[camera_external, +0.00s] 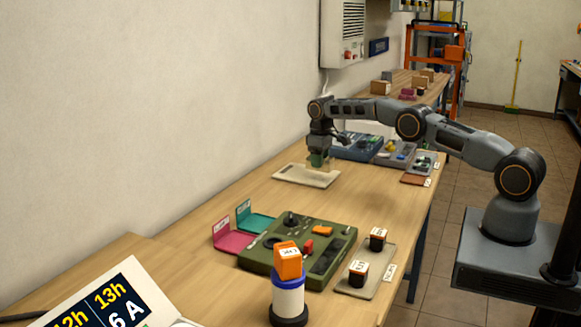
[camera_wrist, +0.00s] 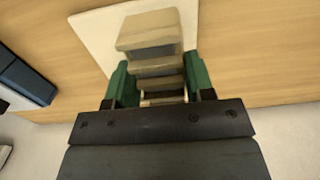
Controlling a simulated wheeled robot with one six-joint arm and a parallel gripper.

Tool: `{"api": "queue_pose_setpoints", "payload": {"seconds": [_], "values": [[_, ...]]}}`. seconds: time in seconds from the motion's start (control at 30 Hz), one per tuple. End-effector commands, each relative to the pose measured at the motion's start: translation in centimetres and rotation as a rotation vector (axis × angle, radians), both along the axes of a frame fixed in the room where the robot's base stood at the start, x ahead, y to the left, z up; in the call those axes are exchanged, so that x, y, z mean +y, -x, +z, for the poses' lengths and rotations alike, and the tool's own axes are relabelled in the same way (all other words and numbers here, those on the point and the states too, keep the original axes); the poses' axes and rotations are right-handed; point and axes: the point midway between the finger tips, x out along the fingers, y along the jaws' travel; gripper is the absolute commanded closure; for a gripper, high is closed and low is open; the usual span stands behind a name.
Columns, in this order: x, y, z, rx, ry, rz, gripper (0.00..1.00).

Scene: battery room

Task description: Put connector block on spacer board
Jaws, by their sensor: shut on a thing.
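The connector block looks like a tan, stepped block (camera_wrist: 150,32). In the wrist view it sits between the green fingers of my gripper (camera_wrist: 158,88), which is shut on it. In the external view my gripper (camera_external: 318,158) points down over the far part of a pale cream board, which I take as the spacer board (camera_external: 292,178). The board lies flat on the table, and its pale surface (camera_wrist: 95,32) shows behind the block in the wrist view. The block is small and partly hidden by the fingers in the external view. I cannot tell whether it touches the board.
Behind the board stand a blue tray (camera_external: 358,147) and a grey tray (camera_external: 392,153) of small parts. A brown mat (camera_external: 414,180) lies at the right edge. Nearer are a green panel (camera_external: 262,262) and a white-and-blue cylinder (camera_external: 288,300) under an orange cube (camera_external: 288,262). Table left of the board is clear.

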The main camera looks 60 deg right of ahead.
Motion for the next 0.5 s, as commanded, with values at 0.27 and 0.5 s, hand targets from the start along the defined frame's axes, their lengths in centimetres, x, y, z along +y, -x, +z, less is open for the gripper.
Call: {"api": "queue_pose_setpoints", "payload": {"seconds": [0.27,0.5], "values": [[-0.1,-0.2,-2.2,0.004,-0.001,0.000,0.78],[-0.1,-0.3,-3.5,-0.001,0.000,0.000,0.78]]}}
